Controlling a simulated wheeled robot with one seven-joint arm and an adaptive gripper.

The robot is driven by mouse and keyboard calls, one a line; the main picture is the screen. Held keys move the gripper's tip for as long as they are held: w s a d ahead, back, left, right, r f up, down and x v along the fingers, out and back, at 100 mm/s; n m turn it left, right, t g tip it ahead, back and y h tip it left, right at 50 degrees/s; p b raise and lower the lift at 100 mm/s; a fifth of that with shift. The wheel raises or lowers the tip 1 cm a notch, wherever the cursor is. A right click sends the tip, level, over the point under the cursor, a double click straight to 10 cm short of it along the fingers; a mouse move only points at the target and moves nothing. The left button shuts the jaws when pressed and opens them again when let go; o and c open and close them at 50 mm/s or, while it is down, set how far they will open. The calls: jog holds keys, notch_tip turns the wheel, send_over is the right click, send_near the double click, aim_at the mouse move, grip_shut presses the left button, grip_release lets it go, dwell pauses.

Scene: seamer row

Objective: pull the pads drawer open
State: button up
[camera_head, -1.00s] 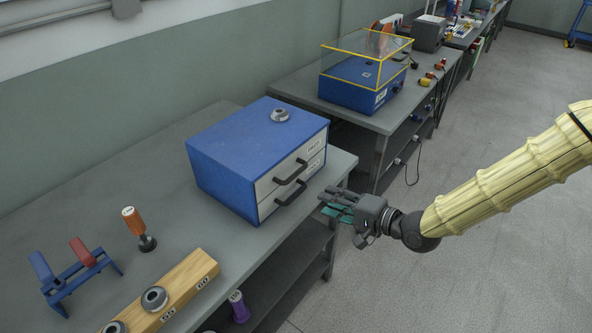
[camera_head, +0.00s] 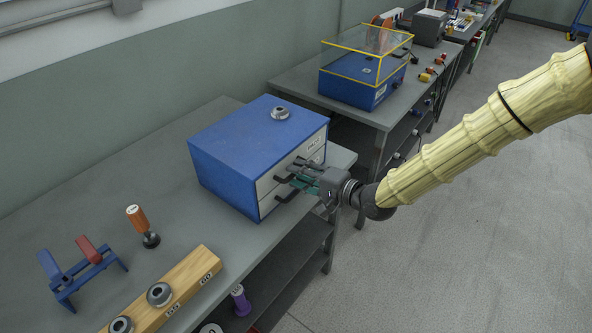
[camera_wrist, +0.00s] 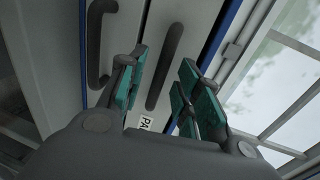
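The blue cabinet (camera_head: 235,150) on the bench has two pale drawer fronts, one above the other, both closed. Each has a dark bar handle. The pads drawer (camera_wrist: 146,122) carries a partly hidden label reading "PA"; it appears to be the upper one. Its handle (camera_wrist: 165,65) lies between my finger pads in the wrist view. The other drawer's handle (camera_wrist: 99,45) is left of the fingers there. My gripper (camera_head: 300,173) is open at the drawer fronts, partly hiding the upper handle. I cannot tell whether a finger touches it.
A grey ring part (camera_head: 280,113) sits on the cabinet. An orange-handled tool (camera_head: 137,220), a blue rack (camera_head: 82,270) and a wooden block with ring parts (camera_head: 190,285) stand on the bench at left. Open floor (camera_head: 440,240) lies to the right.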

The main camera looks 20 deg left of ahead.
jog(key=shift+x, duration=0.9)
jog(key=shift+c, duration=0.4)
grip_shut()
